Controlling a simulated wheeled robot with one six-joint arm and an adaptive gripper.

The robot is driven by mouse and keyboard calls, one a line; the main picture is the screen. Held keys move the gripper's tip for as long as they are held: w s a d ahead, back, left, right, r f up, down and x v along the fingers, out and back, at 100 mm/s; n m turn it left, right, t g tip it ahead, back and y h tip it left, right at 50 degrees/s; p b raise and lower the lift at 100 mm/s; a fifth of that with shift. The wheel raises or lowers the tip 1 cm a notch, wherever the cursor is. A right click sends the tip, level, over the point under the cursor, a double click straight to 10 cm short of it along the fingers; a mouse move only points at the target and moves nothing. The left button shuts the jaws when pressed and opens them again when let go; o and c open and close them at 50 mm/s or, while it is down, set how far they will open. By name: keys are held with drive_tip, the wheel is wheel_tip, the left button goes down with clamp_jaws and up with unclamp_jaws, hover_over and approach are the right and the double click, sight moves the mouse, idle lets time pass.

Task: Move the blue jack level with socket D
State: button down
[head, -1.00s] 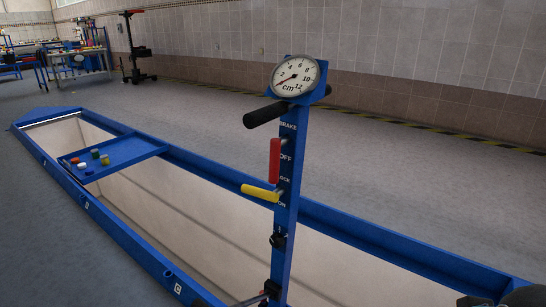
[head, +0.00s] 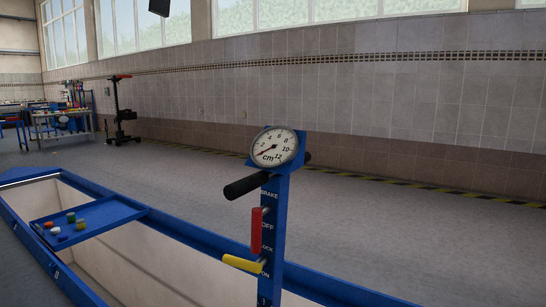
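The blue jack shows in the head view as an upright blue post (head: 270,227) with a round dial (head: 273,147) marked in cm on top. A black handle (head: 246,186) sticks out to its left. A yellow lever (head: 241,264) points left near LOCK and ON. The dial's needle points to the lower left, near the low end. The jack's lower part is cut off by the frame. Socket D is not in view. My gripper is not in view.
A long pit with a blue rim (head: 187,229) runs from the far left towards the lower right. A blue tray (head: 113,212) with several small coloured pieces spans it. Open floor (head: 360,225) lies beyond, with a black stand (head: 121,115) and workbench (head: 61,127) at far left.

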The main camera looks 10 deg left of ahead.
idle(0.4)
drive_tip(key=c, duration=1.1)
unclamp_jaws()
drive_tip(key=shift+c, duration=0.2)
